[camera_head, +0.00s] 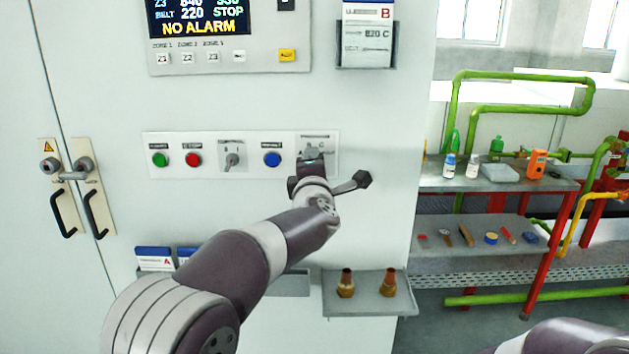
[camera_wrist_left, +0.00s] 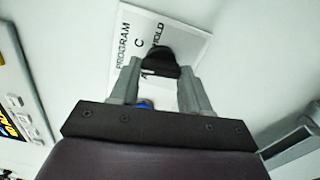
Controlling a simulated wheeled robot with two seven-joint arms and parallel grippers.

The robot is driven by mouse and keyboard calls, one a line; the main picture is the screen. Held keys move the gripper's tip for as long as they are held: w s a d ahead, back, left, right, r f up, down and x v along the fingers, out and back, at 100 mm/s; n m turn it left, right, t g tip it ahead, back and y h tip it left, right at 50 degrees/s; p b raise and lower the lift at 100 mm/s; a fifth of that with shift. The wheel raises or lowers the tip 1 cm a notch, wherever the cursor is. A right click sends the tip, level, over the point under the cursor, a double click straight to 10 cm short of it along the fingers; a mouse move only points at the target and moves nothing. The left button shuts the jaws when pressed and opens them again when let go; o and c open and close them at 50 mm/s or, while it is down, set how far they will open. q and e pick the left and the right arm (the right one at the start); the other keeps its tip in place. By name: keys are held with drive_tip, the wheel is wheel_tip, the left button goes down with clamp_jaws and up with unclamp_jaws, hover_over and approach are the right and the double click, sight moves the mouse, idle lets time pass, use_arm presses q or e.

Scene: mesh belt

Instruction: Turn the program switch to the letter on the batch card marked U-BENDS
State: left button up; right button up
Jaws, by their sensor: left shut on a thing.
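The program switch is a black knob (camera_wrist_left: 160,62) on a white plate (camera_wrist_left: 125,35), lettered PROGRAM, C, A and HOLD in the left wrist view. In the head view its plate (camera_head: 329,142) is at the right end of the button panel, with the knob mostly hidden. My left gripper (camera_wrist_left: 160,72) is shut on the knob, one finger on each side; it also shows in the head view (camera_head: 309,160). I cannot tell which letter the knob points to. A card marked B and 820 C (camera_head: 368,35) stands in a wall holder. Its small print is unreadable. My right gripper is out of view.
Left of the switch are a blue button (camera_head: 271,159), a grey selector (camera_head: 232,160), a red button (camera_head: 193,160) and a green button (camera_head: 160,160). A card marked A (camera_head: 154,258) is below. A shelf (camera_head: 345,309) holds two brass-coloured fittings. The display reads NO ALARM.

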use_arm(q)
drive_tip(key=shift+f+n+b, duration=0.2)
drive_tip(key=shift+n+b, duration=0.6)
drive_tip(key=shift+n, duration=0.7)
drive_tip(key=o, duration=0.9)
drive_tip(key=shift+o, duration=0.8)
drive_tip(key=shift+a, duration=0.1)
